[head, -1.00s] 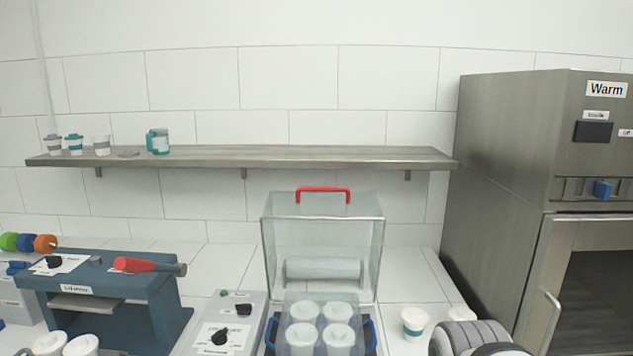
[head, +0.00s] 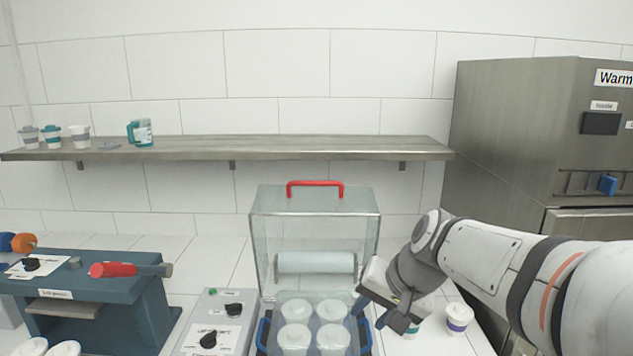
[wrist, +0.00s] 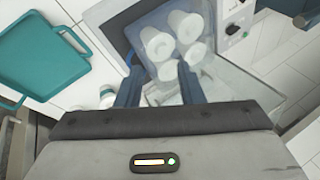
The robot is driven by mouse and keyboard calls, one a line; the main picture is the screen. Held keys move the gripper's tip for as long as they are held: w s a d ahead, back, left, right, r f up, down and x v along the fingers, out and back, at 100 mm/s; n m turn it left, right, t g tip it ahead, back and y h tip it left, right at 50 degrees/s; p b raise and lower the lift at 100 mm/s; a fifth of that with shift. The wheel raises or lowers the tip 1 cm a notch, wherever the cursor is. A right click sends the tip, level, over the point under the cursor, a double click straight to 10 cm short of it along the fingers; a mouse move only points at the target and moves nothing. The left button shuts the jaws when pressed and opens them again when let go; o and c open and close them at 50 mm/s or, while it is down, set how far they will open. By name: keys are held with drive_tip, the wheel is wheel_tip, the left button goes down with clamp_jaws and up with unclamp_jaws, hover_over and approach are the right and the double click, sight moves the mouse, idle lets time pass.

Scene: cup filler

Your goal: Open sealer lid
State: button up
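The sealer lid (head: 315,215) is a clear box with a red handle (head: 315,184) along its top. It stands raised behind a group of white cups (head: 297,312) with lids. The cups sit at the front of the sealer between blue side handles. My gripper (head: 372,310) is just right of these cups, low and in front of the lid, apart from the red handle. In the wrist view its two blue fingers (wrist: 160,75) are spread with nothing held between them. The cups (wrist: 160,45) show beyond the fingers there, and the red handle is not visible.
A control box (head: 215,318) with a black knob stands left of the sealer. A blue machine with a red handle (head: 115,270) is farther left. A metal warmer (head: 505,140) is at right. A cup (head: 459,318) stands near my arm. The wrist view shows a teal tray (wrist: 40,55).

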drive_tip(key=w+a+r+m+t+y+p, duration=0.15)
drive_tip(key=w+r, duration=0.25)
drive_tip(key=w, duration=0.4)
drive_tip(key=w+a+r+m+t+y, duration=0.1)
drive_tip(key=w+a+r+m+y, duration=0.25)
drive_tip(key=w, duration=0.55)
drive_tip(key=m+t+y, duration=0.2)
drive_tip(key=m+t, duration=0.1)
approach(318, 183)
drive_tip(key=x, duration=0.3)
drive_tip(key=shift+s+f, duration=0.15)
drive_tip(key=p+x, duration=0.3)
drive_tip(key=x, duration=0.4)
drive_tip(key=shift+r, duration=0.2)
drive_tip(key=shift+w+a+f, duration=0.2)
drive_tip(key=shift+w+a, duration=0.05)
drive_tip(key=shift+w, duration=0.15)
clamp_jaws()
